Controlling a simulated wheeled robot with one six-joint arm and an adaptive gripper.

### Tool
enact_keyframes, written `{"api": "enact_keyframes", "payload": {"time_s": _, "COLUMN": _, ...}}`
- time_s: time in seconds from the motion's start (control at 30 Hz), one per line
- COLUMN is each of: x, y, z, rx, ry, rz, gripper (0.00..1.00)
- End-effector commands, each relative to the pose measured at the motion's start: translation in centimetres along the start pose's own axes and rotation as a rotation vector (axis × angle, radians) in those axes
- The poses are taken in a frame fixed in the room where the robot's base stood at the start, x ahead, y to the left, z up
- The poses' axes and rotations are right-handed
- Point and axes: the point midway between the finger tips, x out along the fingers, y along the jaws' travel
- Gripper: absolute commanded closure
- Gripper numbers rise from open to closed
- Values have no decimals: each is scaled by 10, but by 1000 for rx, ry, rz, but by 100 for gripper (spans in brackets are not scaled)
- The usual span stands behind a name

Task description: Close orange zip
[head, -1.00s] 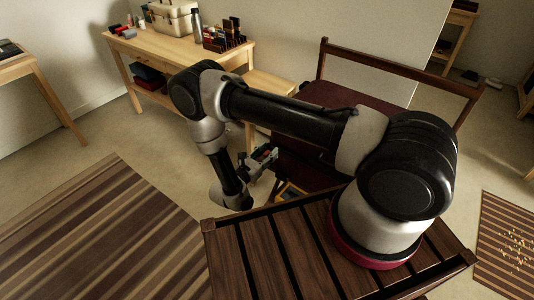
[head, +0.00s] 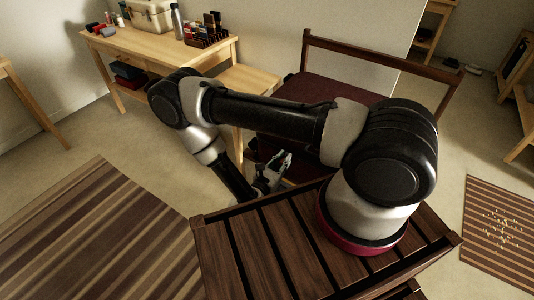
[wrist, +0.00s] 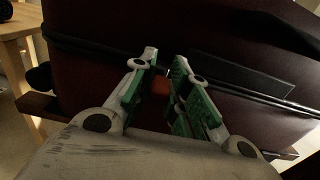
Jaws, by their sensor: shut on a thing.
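A dark maroon suitcase (wrist: 85,66) fills most of the wrist view. It also shows in the head view (head: 330,100), partly hidden behind my arm. A dark seam runs across its side. A small orange zip pull (wrist: 160,86) sits between my gripper's fingertips in the wrist view. My gripper (wrist: 160,82), with green-lined fingers, is shut on the orange zip pull at the suitcase's side. In the head view my gripper (head: 272,175) is low beside the suitcase, and the zip pull cannot be made out there.
A wooden table (head: 165,58) holds a beige case (head: 150,15), a bottle (head: 177,21) and small items at the back left. A wooden rail (head: 385,57) stands behind the suitcase. A striped rug (head: 85,235) lies on open floor at the left.

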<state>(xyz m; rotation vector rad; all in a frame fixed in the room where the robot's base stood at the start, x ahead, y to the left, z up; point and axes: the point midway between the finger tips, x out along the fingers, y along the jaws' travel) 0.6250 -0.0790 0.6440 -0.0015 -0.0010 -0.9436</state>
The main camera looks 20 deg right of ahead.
Motion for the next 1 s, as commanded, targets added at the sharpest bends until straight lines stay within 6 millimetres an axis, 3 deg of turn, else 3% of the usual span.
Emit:
{"api": "enact_keyframes", "payload": {"time_s": 0.13, "x": 0, "y": -16, "z": -1, "rx": -3, "ry": 4, "rz": 1, "gripper": 100}}
{"api": "enact_keyframes", "payload": {"time_s": 0.43, "x": 0, "y": -19, "z": -1, "rx": -3, "ry": 4, "rz": -3, "gripper": 100}}
{"api": "enact_keyframes", "payload": {"time_s": 0.47, "x": 0, "y": -19, "z": -1, "rx": -4, "ry": 4, "rz": -3, "gripper": 81}}
{"api": "enact_keyframes", "payload": {"time_s": 0.6, "x": 0, "y": -19, "z": -1, "rx": -3, "ry": 4, "rz": -3, "gripper": 61}}
{"api": "enact_keyframes", "payload": {"time_s": 0.87, "x": 0, "y": -17, "z": 0, "rx": -1, "ry": 2, "rz": -1, "gripper": 61}}
{"api": "enact_keyframes", "payload": {"time_s": 1.0, "x": 0, "y": -16, "z": 10, "rx": 1, "ry": 2, "rz": 0, "gripper": 61}}
